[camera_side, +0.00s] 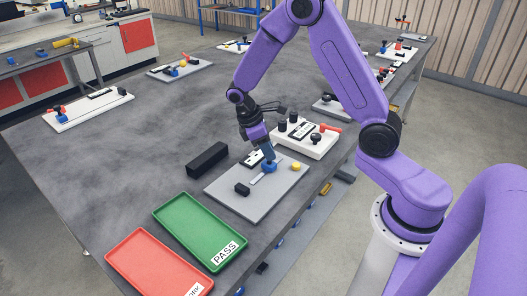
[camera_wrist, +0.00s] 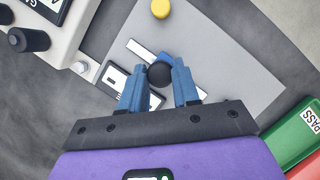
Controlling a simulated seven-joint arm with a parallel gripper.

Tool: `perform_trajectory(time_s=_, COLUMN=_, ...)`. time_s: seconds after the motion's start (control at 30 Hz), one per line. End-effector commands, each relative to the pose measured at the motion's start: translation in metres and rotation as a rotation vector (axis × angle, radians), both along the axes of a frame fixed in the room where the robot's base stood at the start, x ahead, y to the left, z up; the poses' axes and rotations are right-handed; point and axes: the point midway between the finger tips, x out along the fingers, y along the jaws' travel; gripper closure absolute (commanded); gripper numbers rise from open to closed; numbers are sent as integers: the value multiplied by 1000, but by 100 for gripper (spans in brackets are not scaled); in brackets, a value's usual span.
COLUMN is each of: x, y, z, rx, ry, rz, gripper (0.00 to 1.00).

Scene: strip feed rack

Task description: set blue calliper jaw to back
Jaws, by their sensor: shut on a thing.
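The blue calliper jaw (camera_side: 270,168) sits on a grey plate (camera_side: 228,203) on the bench, beside a thin silver strip (camera_side: 257,179). In the wrist view, some of the blue jaw (camera_wrist: 166,58) shows behind a round black knob (camera_wrist: 160,74). My gripper (camera_side: 268,159) is down at the jaw. In the wrist view, my gripper's two blue fingers (camera_wrist: 159,85) are shut on the knob, one on each side. The fingers hide much of the jaw and strip, so its exact position along the strip is hard to tell.
On the plate are a yellow button (camera_side: 296,166) and a small black block (camera_side: 242,189). A white unit with black knobs and a red lever (camera_side: 318,150) stands behind. A black bar (camera_side: 207,160), a green PASS tray (camera_side: 200,230) and a red tray (camera_side: 155,263) lie nearby. The bench's left is mostly clear.

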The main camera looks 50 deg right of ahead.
Motion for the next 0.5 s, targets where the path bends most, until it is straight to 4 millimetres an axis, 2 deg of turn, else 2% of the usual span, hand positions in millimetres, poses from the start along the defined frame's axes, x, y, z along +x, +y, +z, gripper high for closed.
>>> perform_trajectory(time_s=0.1, x=0, y=-6, z=1, rx=-6, ry=0, rz=-3, gripper=100)
perform_trajectory(time_s=0.13, x=1, y=-7, z=1, rx=-6, ry=0, rz=-3, gripper=63)
perform_trajectory(time_s=0.2, x=0, y=-6, z=1, rx=-6, ry=0, rz=-3, gripper=44)
perform_trajectory(time_s=0.5, x=1, y=-4, z=1, rx=-4, ry=-1, rz=-2, gripper=44)
